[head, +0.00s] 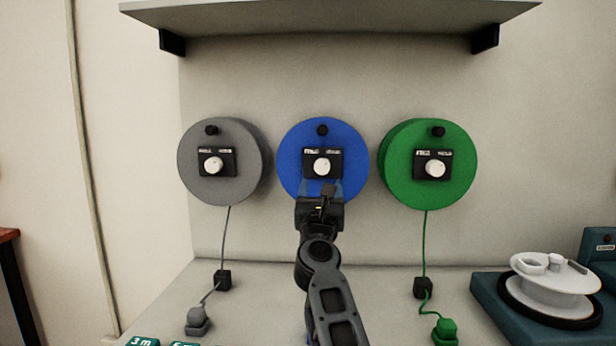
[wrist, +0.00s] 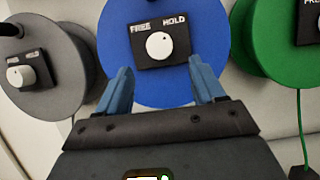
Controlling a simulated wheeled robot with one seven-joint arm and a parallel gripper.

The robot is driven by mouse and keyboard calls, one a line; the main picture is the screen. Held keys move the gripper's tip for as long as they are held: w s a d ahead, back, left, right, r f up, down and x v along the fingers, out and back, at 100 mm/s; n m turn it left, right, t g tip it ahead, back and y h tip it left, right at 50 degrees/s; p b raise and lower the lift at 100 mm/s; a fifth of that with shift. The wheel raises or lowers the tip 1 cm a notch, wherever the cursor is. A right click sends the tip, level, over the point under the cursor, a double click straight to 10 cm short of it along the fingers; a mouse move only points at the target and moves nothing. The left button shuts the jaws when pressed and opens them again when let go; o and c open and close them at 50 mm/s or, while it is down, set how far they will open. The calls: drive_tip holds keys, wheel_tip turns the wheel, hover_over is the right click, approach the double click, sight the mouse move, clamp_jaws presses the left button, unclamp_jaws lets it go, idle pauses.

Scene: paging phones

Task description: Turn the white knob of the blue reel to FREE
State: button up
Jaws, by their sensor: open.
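The blue reel (head: 293,163) is the middle one of three wall reels in the head view. It fills the centre of the wrist view (wrist: 205,30). Its white knob (head: 321,167) sits on a black plate; in the wrist view the knob (wrist: 159,45) is below the words FREE at left and HOLD at right. A small mark shows on the knob, but I cannot tell for sure which word it points at. My gripper (wrist: 163,88) is open and empty, its blue fingers below and either side of the knob, apart from it. In the head view my gripper (head: 322,188) covers the reel's lower edge.
A grey reel (head: 246,145) hangs at left and a green reel (head: 400,160) at right, each with a knob and a hanging cord. A shelf (head: 330,15) is above. A white spool (head: 550,285) stands on a teal base at lower right.

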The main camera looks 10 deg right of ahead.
sight(322, 170)
drive_tip(key=shift+b+x, duration=0.85)
drive_tip(key=shift+x, duration=2.9)
drive_tip(key=shift+c, duration=0.5)
drive_tip(key=c, duration=0.9)
drive_tip(key=shift+c, duration=0.2)
